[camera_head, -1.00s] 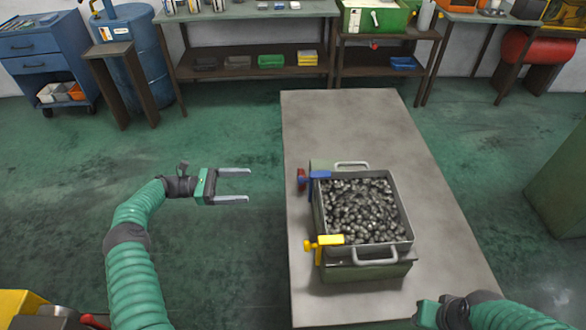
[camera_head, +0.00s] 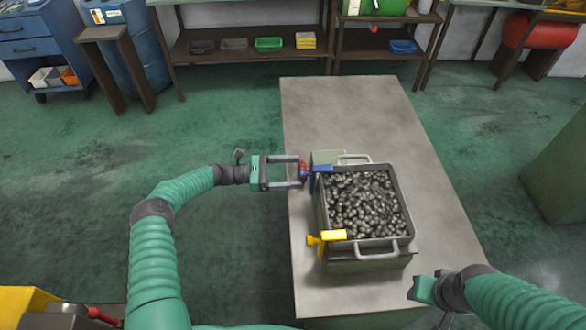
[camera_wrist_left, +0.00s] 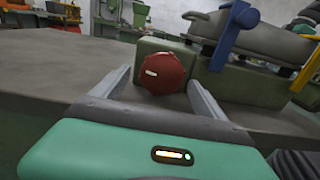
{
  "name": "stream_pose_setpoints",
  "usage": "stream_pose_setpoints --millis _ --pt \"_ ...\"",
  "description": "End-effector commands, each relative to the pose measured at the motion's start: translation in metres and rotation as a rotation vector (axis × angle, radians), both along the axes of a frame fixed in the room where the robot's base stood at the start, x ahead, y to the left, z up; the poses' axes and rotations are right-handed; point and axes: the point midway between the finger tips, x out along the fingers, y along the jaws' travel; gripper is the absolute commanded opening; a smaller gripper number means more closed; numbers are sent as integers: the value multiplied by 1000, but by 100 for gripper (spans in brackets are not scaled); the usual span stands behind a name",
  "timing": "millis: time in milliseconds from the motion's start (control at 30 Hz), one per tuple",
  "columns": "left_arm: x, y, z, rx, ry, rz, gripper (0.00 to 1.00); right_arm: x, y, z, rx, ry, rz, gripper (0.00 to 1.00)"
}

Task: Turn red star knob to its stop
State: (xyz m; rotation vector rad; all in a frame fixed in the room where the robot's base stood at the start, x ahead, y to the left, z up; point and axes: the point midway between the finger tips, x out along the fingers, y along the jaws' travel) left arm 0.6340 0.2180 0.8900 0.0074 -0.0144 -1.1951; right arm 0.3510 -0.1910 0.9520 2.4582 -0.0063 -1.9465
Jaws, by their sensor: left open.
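The red star knob (camera_head: 303,171) sits on the left side of the green box on the table, beside a blue clamp (camera_head: 321,169). In the left wrist view the knob (camera_wrist_left: 164,73) shows face-on with a pale mark on it. My left gripper (camera_head: 299,172) is open and level, its two fingertips at the knob, one on each side. In the left wrist view the fingers reach toward the knob's left and right, with gaps visible. My right gripper (camera_head: 423,289) is at the table's front right; its fingers are not clear.
A bin of dark metal pieces (camera_head: 362,203) stands on the grey table (camera_head: 345,105), with a yellow clamp (camera_head: 328,237) at its front left corner. The table behind the bin is clear. Shelves (camera_head: 240,42) stand along the back wall.

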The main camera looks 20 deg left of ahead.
Motion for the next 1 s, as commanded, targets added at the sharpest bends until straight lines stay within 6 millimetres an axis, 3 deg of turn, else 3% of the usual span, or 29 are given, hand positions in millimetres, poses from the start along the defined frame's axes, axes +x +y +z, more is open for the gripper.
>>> stream_pose_setpoints --millis 300,800,867,1000 --pt "3 -7 0 2 0 0 83 0 0 1 0 0 -1 36" --pt "3 -4 -1 3 0 3 21 0 0 1 0 0 0 36" --pt "3 -4 -2 6 -6 3 20 0 0 -1 0 0 0 36" --pt "3 -4 -8 53 -122 3 21 0 0 -23 0 0 0 36"
